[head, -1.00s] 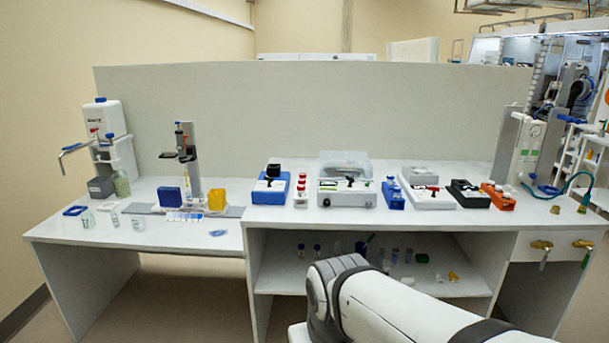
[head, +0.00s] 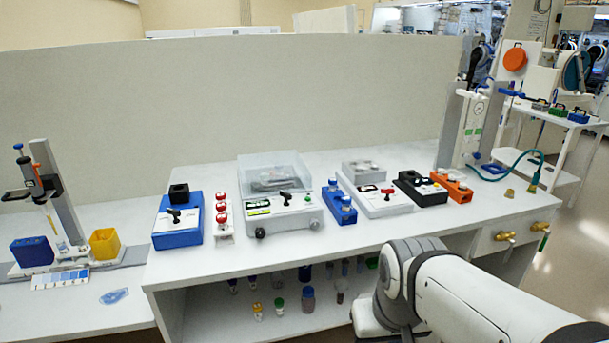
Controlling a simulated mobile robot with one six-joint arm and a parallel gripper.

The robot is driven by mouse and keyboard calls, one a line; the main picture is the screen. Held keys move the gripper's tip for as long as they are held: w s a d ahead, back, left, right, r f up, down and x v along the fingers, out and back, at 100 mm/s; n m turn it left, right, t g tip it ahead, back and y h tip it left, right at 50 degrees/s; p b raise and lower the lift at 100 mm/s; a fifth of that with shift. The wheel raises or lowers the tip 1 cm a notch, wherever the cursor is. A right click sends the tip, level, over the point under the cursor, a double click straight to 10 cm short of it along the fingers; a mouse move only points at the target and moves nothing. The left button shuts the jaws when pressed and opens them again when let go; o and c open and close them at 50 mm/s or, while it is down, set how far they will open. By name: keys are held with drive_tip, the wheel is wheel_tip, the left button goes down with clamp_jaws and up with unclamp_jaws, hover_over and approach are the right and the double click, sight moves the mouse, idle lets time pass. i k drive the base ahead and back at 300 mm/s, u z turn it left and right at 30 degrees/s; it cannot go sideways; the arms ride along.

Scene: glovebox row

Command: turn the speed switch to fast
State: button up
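Several bench devices with small levers or knobs stand on the raised white bench (head: 390,235). A blue device (head: 178,236) has a black lever (head: 174,215) on its white top. A white device with a clear lid (head: 272,172) has a black lever (head: 286,198) and a small green display. A flat white device (head: 390,207) carries a red lever (head: 387,190). A black box (head: 418,193) also has a small lever on it. Labels are too small to read, so I cannot tell which one is the speed switch. My gripper is out of view; only arm links show at lower right.
A rack with red-capped vials (head: 224,222) stands between the blue and clear-lidded devices. A blue rack (head: 339,206) and an orange block (head: 452,187) stand farther right. Vials fill part of the shelf below. Brass valves (head: 505,236) jut from the right front.

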sight(287, 195)
drive_tip(key=u, duration=0.15)
drive_tip(key=i, duration=1.1)
drive_tip(key=u, duration=0.75)
